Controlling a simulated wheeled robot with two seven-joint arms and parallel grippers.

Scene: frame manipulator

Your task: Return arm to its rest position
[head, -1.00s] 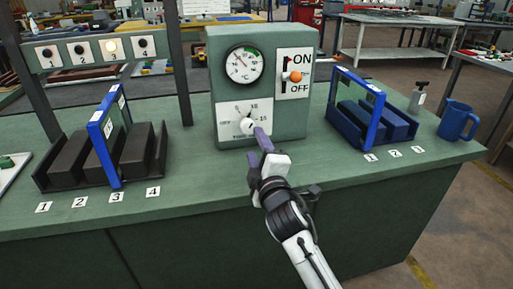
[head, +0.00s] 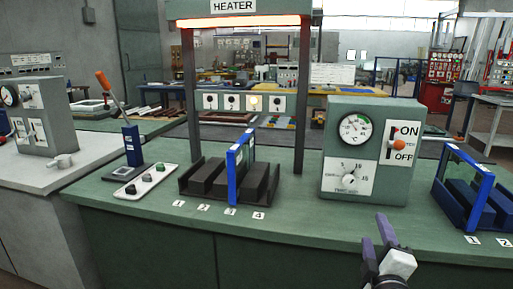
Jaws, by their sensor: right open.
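My right gripper (head: 378,240) shows at the lower right, in front of the green bench's front edge. Its two purple fingers point up, are apart, and hold nothing. It is clear of the green control box (head: 372,110), which has a round gauge (head: 355,129), a white dial knob (head: 349,181) and an ON/OFF switch with an orange ball (head: 398,145). My left gripper is not in view.
The green bench (head: 300,229) carries dark blocks in a rack with a blue frame (head: 233,178). A second blue-framed rack (head: 462,200) is at the right. A button panel (head: 146,181) and an orange-handled lever (head: 104,80) stand left. A lit heater (head: 238,21) hangs above.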

